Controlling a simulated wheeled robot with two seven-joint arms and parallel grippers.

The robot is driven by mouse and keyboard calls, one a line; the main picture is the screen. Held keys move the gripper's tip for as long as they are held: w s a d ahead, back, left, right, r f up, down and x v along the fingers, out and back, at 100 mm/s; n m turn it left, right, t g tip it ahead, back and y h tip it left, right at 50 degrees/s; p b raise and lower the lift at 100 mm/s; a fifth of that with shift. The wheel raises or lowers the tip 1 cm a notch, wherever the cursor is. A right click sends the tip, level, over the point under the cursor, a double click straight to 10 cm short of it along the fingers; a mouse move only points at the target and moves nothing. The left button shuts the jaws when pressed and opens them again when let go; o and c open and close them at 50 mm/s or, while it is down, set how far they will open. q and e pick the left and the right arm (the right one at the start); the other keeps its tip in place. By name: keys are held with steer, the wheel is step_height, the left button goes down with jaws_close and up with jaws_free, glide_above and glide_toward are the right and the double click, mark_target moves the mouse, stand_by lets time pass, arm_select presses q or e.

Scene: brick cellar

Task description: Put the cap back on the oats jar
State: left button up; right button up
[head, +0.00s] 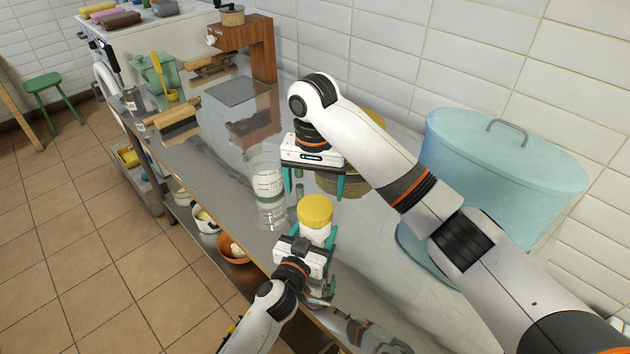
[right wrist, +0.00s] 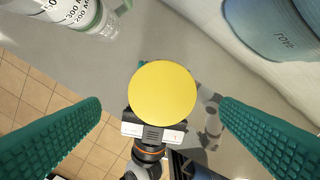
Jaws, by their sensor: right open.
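The oats jar (head: 314,235) stands on the steel counter with a pale body. The yellow cap (head: 315,210) sits on top of its mouth; I cannot tell whether it is fully seated. In the right wrist view the cap (right wrist: 162,92) is a round disc hiding the jar below. My left gripper (head: 313,232) has its teal fingers on both sides of the jar body and appears shut on it. My right gripper (head: 316,190) is open and empty, above and just behind the cap. Its fingers (right wrist: 160,115) are wide apart in the right wrist view, with the cap between them in the picture.
A clear measuring jug (head: 267,185) stands left of the jar. A large blue bread bin (head: 490,165) stands at the right by the wall. Rolling pin (head: 172,115) and board lie farther back. The counter edge is close to the jar.

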mark_target(315, 207)
steer(key=n, duration=0.2)
steer(key=r+n, duration=0.1)
steer(key=n, duration=0.3)
steer(key=shift+w+r+n, duration=0.1)
steer(key=shift+r+n, duration=0.2)
steer(key=n, duration=0.4)
steer(key=shift+d+r+n, duration=0.1)
steer(key=shift+r+n, duration=0.2)
steer(key=shift+n, duration=0.1)
steer(key=shift+f, duration=4)
steer(key=c, duration=1)
steer(key=o, duration=1.1)
